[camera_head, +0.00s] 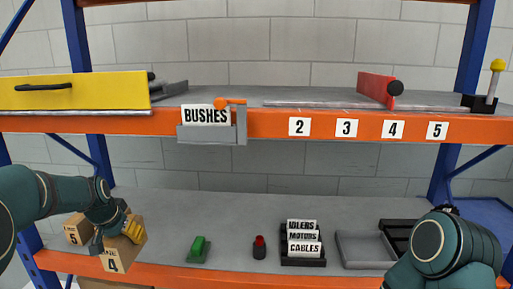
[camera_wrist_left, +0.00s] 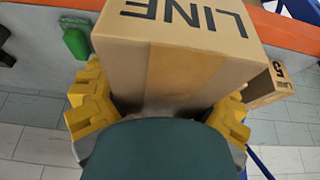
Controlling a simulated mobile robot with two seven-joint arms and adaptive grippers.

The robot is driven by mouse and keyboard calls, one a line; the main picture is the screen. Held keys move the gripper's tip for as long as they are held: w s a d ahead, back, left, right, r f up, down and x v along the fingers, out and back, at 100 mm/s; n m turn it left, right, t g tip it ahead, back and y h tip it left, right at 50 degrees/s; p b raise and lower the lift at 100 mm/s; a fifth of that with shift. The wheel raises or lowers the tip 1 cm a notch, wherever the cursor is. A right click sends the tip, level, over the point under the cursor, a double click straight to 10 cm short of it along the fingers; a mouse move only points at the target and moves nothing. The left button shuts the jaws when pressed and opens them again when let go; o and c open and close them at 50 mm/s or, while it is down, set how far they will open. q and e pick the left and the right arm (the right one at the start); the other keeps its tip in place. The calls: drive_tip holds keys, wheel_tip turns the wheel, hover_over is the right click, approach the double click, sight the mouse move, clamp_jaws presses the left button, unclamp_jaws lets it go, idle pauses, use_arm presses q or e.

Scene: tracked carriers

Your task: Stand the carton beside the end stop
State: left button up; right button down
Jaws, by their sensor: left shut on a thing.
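A brown cardboard carton (camera_head: 112,263) marked 4 is at the left front of the lower shelf, in front of the orange beam, slightly tilted. My left gripper (camera_head: 128,232), with yellow fingers, is shut on this carton. In the left wrist view the carton (camera_wrist_left: 165,70) is between the two fingers, and its upside-down label reads LINE. I cannot tell whether its base touches the shelf. A red block with a black knob (camera_head: 375,88) stands across a rail on the upper shelf; I cannot tell whether it is the end stop. My right gripper is out of view.
A second carton (camera_head: 76,231) marked 5 stands just behind, to the left. A green object (camera_head: 199,249), a red-and-black button (camera_head: 259,247) and a black card holder (camera_head: 303,261) are on the lower shelf. Above are a yellow cover (camera_head: 75,91) and a BUSHES sign (camera_head: 206,115).

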sight(138, 247)
use_arm(q)
drive_tip(key=d+f, duration=0.1)
drive_tip(key=d, duration=0.1)
drive_tip(key=s+d+f, duration=0.1)
drive_tip(key=shift+d+f, duration=0.35)
drive_tip(key=shift+d, duration=0.05)
drive_tip(key=s+d+f, duration=0.5)
drive_tip(key=d, duration=0.2)
drive_tip(key=s+d+f, duration=0.5)
drive_tip(key=d, duration=0.2)
drive_tip(key=shift+s+d+n, duration=0.15)
drive_tip(key=shift+d+n, duration=0.1)
drive_tip(key=shift+n, duration=0.15)
